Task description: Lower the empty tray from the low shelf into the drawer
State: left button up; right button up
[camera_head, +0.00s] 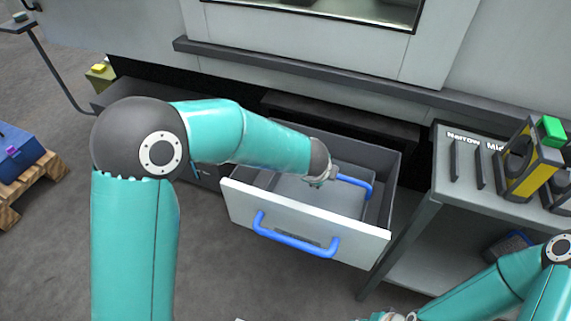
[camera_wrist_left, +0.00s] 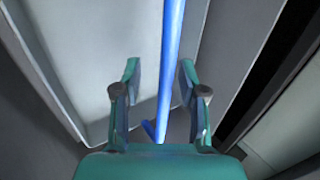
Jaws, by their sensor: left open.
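The drawer (camera_head: 305,221) is pulled open below the machine, with a white front and a blue front handle (camera_head: 297,241). A light grey tray (camera_head: 292,190) shows within the drawer's walls and looks empty; I cannot tell whether it rests on the drawer floor. Its blue handle (camera_head: 358,186) stands at its right side. My left gripper (camera_wrist_left: 158,72) is open, with the blue handle bar (camera_wrist_left: 170,45) running between its fingers. In the head view the left gripper (camera_head: 322,180) is beside that handle. My right gripper (camera_head: 392,317) is partly cut off at the bottom edge.
A grey bench (camera_head: 440,190) with dark slots and a yellow-black block (camera_head: 530,168) with a green top stands right of the drawer. A dark ledge (camera_head: 340,117) overhangs the drawer's back. A blue box (camera_head: 20,160) on a pallet lies far left. The floor before the drawer is clear.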

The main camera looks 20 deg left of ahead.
pick_arm(q)
jog(key=v, duration=1.2)
jog(key=shift+a, duration=0.1)
jog(key=shift+r, duration=0.1)
notch_tip(320, 180, up, 7)
jog(key=p, duration=0.6)
dwell(0.3)
